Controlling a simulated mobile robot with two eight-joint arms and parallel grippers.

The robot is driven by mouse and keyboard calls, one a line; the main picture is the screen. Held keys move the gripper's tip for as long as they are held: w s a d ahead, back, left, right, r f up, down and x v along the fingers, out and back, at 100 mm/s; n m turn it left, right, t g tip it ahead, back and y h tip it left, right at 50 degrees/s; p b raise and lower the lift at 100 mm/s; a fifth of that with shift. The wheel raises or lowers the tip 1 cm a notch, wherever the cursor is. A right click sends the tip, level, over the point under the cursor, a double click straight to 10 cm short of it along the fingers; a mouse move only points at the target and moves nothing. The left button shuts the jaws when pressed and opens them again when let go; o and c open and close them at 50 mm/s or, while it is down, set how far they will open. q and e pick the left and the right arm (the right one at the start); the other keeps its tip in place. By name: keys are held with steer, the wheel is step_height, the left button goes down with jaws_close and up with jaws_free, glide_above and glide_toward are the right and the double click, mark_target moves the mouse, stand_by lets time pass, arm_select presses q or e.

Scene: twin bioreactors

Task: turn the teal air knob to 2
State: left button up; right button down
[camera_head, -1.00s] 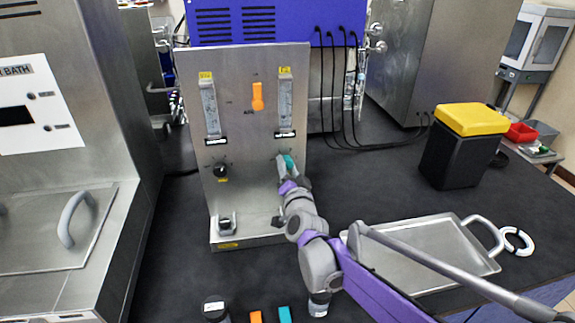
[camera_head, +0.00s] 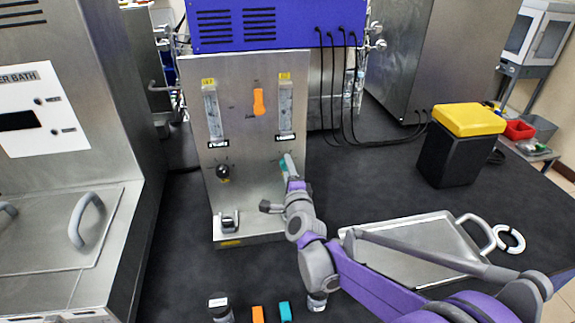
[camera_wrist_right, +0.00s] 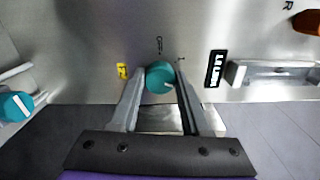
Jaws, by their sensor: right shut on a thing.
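In the head view the knob (camera_head: 283,166) is partly hidden by my gripper. My right gripper (camera_wrist_right: 160,82) has its two fingers on either side of the knob and is shut on it. The right gripper also shows in the head view (camera_head: 288,168). Small marks show on the panel around the knob, but I cannot read the numbers. My left gripper is not in view.
A black knob (camera_head: 223,172) is at the panel's left, and an orange lever (camera_head: 259,101) stands between two flow tubes. Another teal-capped part (camera_wrist_right: 15,105) shows at the left of the wrist view. A metal tray (camera_head: 420,240) lies at the right; a yellow-lidded bin (camera_head: 462,145) stands behind it.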

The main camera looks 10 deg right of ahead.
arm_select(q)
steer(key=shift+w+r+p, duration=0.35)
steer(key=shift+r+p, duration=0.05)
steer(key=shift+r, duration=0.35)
arm_select(e)
steer(key=shift+m, duration=1.1)
steer(key=shift+c, duration=1.9)
jaws_free()
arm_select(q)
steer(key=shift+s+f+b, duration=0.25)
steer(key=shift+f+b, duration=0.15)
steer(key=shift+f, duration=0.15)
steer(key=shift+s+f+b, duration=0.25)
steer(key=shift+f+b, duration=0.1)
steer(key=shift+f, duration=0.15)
arm_select(e)
steer(key=s, duration=1.1)
steer(key=shift+f, duration=0.1)
